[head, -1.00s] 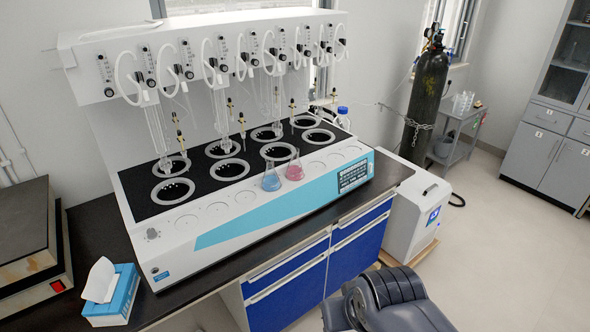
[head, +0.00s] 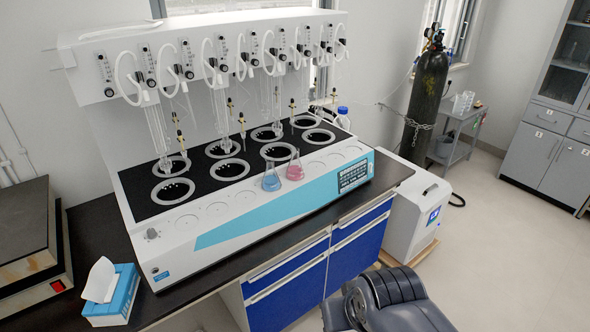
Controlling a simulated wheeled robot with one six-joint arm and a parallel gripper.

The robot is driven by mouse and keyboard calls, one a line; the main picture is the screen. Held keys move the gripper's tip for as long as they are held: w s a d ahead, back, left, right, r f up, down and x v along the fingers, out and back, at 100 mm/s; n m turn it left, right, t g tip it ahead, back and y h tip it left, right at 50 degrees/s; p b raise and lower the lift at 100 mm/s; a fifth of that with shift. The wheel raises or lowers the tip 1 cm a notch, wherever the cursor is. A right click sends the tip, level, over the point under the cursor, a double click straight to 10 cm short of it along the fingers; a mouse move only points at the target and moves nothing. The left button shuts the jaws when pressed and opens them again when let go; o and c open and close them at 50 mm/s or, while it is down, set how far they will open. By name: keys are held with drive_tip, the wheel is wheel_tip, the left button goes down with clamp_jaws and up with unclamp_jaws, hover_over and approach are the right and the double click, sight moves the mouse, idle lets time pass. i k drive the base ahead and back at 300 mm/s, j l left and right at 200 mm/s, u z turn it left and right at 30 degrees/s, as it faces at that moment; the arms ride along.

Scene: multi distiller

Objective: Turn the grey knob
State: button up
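The grey knob (head: 152,234) is small and sits on the left end of the white front panel of the distiller (head: 215,236). The distiller is a long white unit with a black top, several round heating wells and glass tubes hanging from an upper rail. Nothing touches the knob, and its exact setting is too small to read. My gripper is not in view. Only a dark part of my arm (head: 385,302) shows at the bottom, right of the middle, well apart from the knob.
A blue flask (head: 271,181) and a pink flask (head: 294,171) stand on the distiller's front ledge. A tissue box (head: 112,300) and a hotplate-like unit (head: 28,240) lie left on the dark bench. A white machine (head: 415,215) stands right of the blue drawers (head: 290,285). The right floor is open.

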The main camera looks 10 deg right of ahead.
sight(151, 232)
drive_tip(key=i+j, duration=0.25)
drive_tip(key=j, duration=0.15)
drive_tip(key=i+j+z, duration=0.1)
drive_tip(key=i+j, duration=0.2)
drive_tip(key=j, duration=0.15)
drive_tip(key=i+j, duration=0.25)
drive_tip(key=j, duration=0.2)
